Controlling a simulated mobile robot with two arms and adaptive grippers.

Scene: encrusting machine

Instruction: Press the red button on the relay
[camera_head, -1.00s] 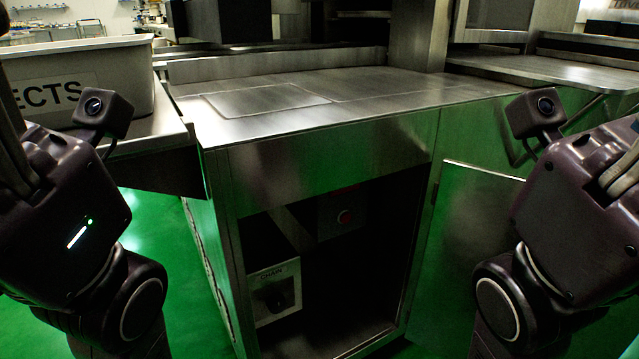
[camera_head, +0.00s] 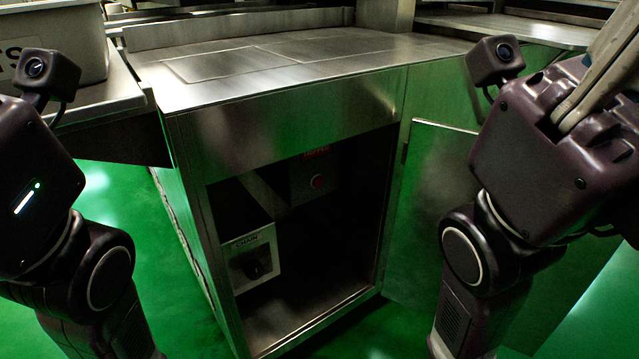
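The red button (camera_head: 317,181) is a small round button on the front of a dark grey box, the relay (camera_head: 301,190), inside the open steel cabinet (camera_head: 285,115). A small red label sits above the button. My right gripper (camera_head: 598,75) shows only in part at the upper right edge, pointing up and well away from the cabinet opening. Its fingertips are not clear, so I cannot tell if it is open or shut. My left arm is at the left edge, outside the cabinet, and its gripper fingers are out of frame. Nothing touches the button.
A light box marked "CHAIN" with a dark knob (camera_head: 255,268) stands lower left inside the cabinet. The cabinet door (camera_head: 430,210) is swung open to the right. A grey bin (camera_head: 62,45) stands on a steel table at the left. The green floor is clear in front.

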